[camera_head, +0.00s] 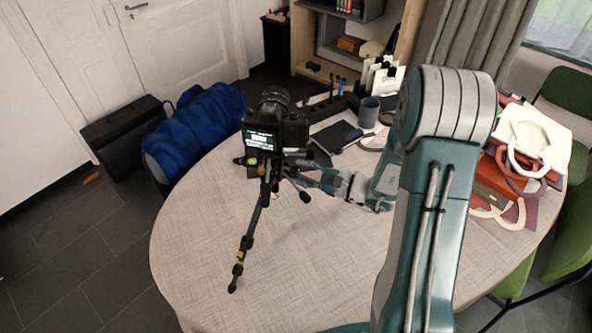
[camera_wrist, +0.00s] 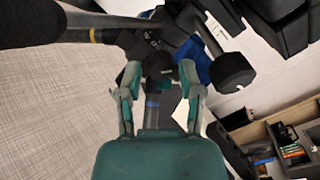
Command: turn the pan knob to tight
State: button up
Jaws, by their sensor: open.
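A tripod (camera_head: 250,225) with a black camera (camera_head: 293,132) on top stands on the round table (camera_head: 190,235). My gripper (camera_head: 297,172) reaches in from the right at the tripod head, just below the camera. In the wrist view my gripper (camera_wrist: 160,72) is open, with one finger on each side of a small dark round knob (camera_wrist: 158,66), which looks like the pan knob. I cannot tell whether the fingers touch it. A larger black handle end (camera_wrist: 234,72) sticks out to the right of the fingers. The knob's turn position cannot be read.
A dark tripod leg or bar (camera_wrist: 30,24) crosses the upper left of the wrist view. A black notebook (camera_head: 336,136), a grey mug (camera_head: 368,112) and a pen holder stand behind. Bags (camera_head: 525,140) lie at the right. The table front is clear.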

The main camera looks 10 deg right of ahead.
jog(key=shift+w+a, duration=0.4)
jog(key=shift+a, duration=0.2)
grip_shut()
jog(key=shift+m, duration=0.3)
jog(key=m, duration=0.4)
jog(key=shift+m, duration=2.3)
